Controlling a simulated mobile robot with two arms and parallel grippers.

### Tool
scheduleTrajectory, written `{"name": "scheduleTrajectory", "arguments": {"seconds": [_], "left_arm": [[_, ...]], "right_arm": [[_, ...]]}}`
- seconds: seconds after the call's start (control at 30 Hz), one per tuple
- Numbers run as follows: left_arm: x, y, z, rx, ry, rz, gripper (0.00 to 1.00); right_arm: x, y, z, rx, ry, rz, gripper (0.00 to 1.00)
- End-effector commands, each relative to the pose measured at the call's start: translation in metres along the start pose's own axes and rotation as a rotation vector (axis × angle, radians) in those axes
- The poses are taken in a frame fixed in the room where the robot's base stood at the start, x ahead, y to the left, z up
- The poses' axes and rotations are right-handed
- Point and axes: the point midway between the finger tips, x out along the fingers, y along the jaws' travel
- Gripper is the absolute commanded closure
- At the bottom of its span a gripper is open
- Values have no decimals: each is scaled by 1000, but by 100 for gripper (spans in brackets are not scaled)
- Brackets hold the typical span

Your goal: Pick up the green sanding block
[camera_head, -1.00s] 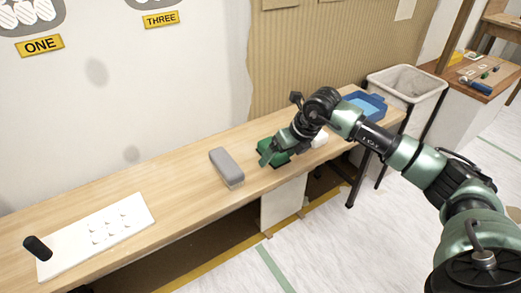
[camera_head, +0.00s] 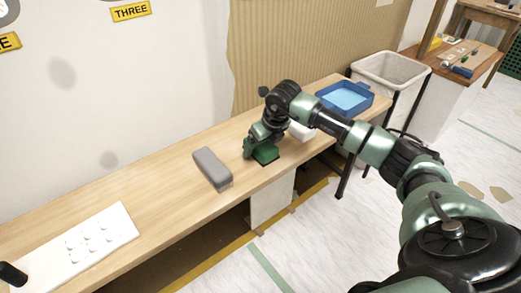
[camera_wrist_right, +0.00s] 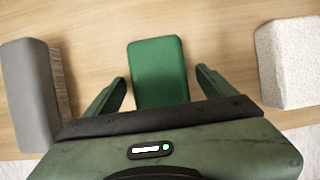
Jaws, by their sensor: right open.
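The green sanding block (camera_head: 265,153) lies on the wooden bench, partly hidden by my right gripper in the head view. In the right wrist view the green block (camera_wrist_right: 158,68) lies flat between my two fingers, its near end hidden by the gripper body. My right gripper (camera_head: 250,150) is open, and its fingers also show in the right wrist view (camera_wrist_right: 158,88), one on each side of the block with a gap to each. My left gripper is not in view.
A grey brush-like block (camera_head: 212,168) lies left of the green block. A white block (camera_head: 300,131) lies to its right; it also shows in the wrist view (camera_wrist_right: 292,62). A blue tray (camera_head: 345,98) stands at the bench's right end. A white sheet (camera_head: 80,247) lies at the left.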

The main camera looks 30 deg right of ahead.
Motion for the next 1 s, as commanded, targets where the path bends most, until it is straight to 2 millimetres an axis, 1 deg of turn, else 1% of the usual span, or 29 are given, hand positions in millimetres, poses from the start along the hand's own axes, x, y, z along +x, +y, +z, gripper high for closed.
{"name": "scheduleTrajectory", "arguments": {"seconds": [0.03,0.1,0.63,0.67,0.7,0.77,0.8,0.9,1.0], "left_arm": [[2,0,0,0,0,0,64],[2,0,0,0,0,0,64],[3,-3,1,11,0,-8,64],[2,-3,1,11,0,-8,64],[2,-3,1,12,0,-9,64],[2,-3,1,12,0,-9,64],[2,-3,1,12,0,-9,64],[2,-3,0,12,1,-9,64],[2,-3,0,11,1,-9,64]], "right_arm": [[5,1,0,0,-1,1,15],[7,0,0,-1,-1,0,15],[9,0,-1,-1,-1,0,15],[8,0,-1,-1,-1,0,23],[8,0,-1,-1,-1,0,34],[8,0,-1,-1,-1,0,51],[8,0,-1,-1,-1,0,62],[8,0,0,-1,-2,0,86],[8,0,0,-1,-2,0,86]]}}
